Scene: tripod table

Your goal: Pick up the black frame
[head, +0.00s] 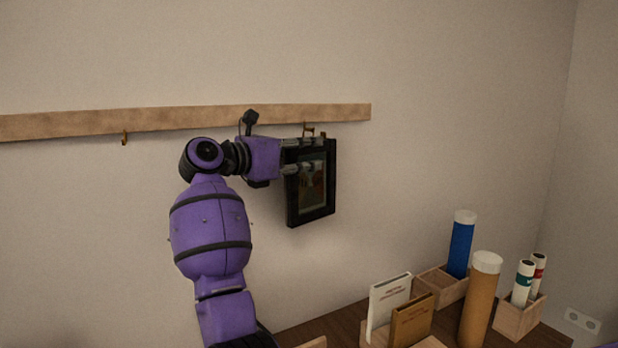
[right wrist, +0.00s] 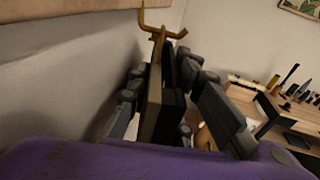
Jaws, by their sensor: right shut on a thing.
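The black frame (head: 329,190) is upright against the wall, just below a brass hook (head: 308,130) on the wooden rail. It has a dark picture inside. My right gripper (head: 318,154) reaches in from the left at the frame's upper part and is shut on it. In the right wrist view, the frame (right wrist: 172,100) shows edge-on between the fingers, with the forked hook (right wrist: 160,34) close above its top. I cannot tell whether the frame still hangs on the hook. My left gripper is not in view.
The wooden rail (head: 60,124) runs along the wall, with another hook (head: 125,138) at left. Below right, a dark table carries books (head: 389,300), a blue tube (head: 461,245), a brown tube (head: 480,300) and wooden boxes (head: 518,317). The wall right of the frame is clear.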

